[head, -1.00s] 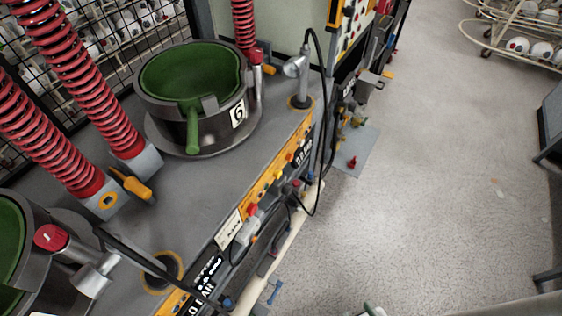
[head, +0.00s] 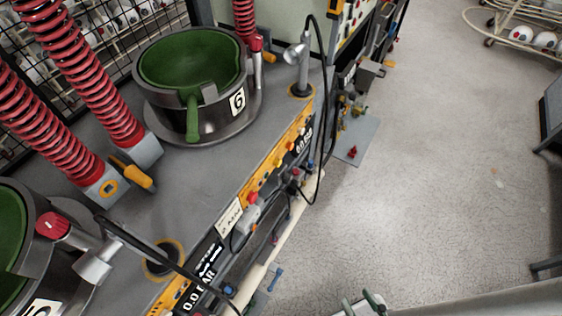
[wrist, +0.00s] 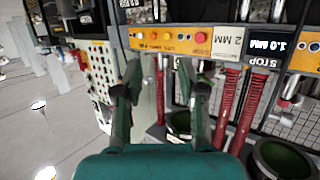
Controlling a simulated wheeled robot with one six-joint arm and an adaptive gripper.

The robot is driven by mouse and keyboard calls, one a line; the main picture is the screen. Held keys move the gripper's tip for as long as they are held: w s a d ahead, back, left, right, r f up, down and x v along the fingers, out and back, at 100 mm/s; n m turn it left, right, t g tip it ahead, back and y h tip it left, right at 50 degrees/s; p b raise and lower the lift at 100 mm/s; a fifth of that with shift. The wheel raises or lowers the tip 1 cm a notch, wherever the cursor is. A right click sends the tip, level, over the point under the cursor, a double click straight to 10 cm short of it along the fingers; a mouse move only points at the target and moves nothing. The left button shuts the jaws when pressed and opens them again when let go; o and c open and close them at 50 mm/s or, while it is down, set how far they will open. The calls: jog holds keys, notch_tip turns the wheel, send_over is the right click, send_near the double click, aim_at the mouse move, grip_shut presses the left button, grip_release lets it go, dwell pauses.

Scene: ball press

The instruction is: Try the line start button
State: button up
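A yellow button panel runs along the bench front (head: 266,181). It has a red button (head: 252,197) and several smaller yellow or orange buttons. In the wrist view the panel appears upside down (wrist: 147,44), with a red button (wrist: 200,38) at its right end and orange buttons to the left. I cannot read which button is the line start. My gripper (wrist: 160,93) is open and empty, its two dark fingers apart, with the panel beyond them. A grey-green part, likely my gripper (head: 366,304), shows at the bottom edge of the head view, apart from the panel.
A green-lined pot marked 6 (head: 222,112) and red spring hoses (head: 85,75) stand on the bench. A black cable (head: 322,150) hangs before the panel's far end. A ball rack (head: 520,32) stands at the back right.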

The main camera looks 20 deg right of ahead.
grip_shut()
dwell(1.3)
